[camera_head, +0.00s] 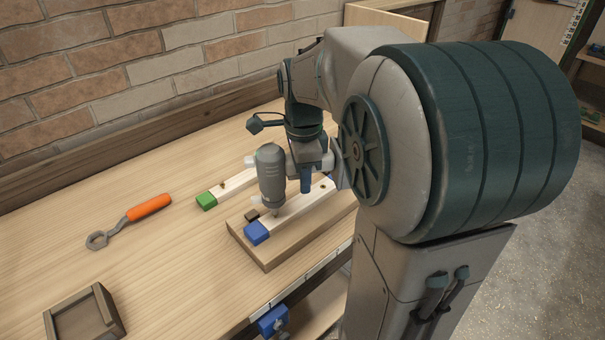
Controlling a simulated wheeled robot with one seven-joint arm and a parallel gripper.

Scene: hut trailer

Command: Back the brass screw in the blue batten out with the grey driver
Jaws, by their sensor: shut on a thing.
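The grey driver (271,174) stands roughly upright, its tip pointing down at the blue batten near its blue end. My gripper (292,168) is shut on the driver's body from the right. The blue batten is a pale strip (301,208) with a blue end (257,233), lying on a thick wooden board (268,260). A small brass-coloured screw head (322,187) shows farther along the batten. The driver's tip is close to the batten's surface; I cannot tell whether it touches a screw there.
A green-ended batten (207,201) with a small screw lies behind. A small dark block (252,214) is beside the blue batten. An orange-handled wrench (149,207) and a wooden box (84,314) are on the left of the bench. A brick wall (130,70) stands behind.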

